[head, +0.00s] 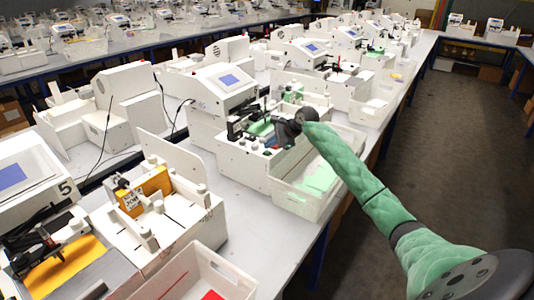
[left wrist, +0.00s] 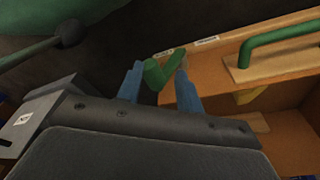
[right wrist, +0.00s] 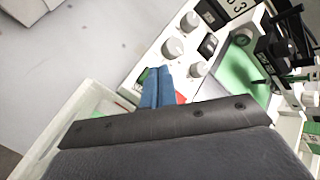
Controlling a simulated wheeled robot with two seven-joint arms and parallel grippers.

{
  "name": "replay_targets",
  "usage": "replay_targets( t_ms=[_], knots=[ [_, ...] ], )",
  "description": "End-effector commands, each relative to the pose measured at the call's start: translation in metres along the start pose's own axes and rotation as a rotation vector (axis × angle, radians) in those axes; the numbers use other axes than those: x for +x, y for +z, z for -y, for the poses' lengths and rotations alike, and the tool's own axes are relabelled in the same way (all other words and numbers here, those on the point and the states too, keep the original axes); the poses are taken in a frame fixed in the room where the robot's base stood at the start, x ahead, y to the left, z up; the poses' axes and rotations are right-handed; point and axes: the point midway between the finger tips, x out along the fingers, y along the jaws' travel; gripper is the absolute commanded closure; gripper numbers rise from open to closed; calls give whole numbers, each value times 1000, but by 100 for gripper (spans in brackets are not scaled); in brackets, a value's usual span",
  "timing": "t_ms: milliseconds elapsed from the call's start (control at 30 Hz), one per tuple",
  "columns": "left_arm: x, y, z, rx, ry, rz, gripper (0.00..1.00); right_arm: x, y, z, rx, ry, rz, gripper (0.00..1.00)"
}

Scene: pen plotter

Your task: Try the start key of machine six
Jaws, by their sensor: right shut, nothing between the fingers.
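My right gripper (head: 283,134) is shut and empty, at the front panel of a white machine (head: 212,122) with a blue screen. In the right wrist view its blue fingertips (right wrist: 157,72) are over the panel's lower edge. A small green key (right wrist: 143,77) shows just left of the fingertips, and a red patch (right wrist: 181,98) on their right; the fingers partly hide both. I cannot tell whether they touch. A label (right wrist: 237,5) on the panel is cut off, showing a 3. My left gripper (left wrist: 160,84) is open, low beside a wooden box, outside the head view.
Grey knobs (right wrist: 173,47) and black switches sit near the right fingers. A white bin (head: 318,182) stands in front of the machine. Another machine (head: 30,180) marked 5 is at left. The left wrist view shows a green handle (left wrist: 282,42) on the box.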

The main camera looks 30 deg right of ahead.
Motion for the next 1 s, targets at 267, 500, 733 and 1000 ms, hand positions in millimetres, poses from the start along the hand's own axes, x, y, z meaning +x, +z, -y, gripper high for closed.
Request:
replay_targets(
  t_ms=[267, 500, 733, 1000],
  knots=[
    [0, 0, 0, 0, 0, 0, 64, -1, 1, 1, 0, 0, 0, 100],
    [-1, 0, 0, 0, 0, 0, 64, -10, 8, 8, 0, -1, 1, 100],
    [-2, 0, 0, 0, 0, 0, 64, -24, 17, 17, -1, -1, -1, 100],
    [-2, 0, 0, 0, 0, 0, 64, -35, 26, 26, 0, -1, 0, 100]
  ],
)
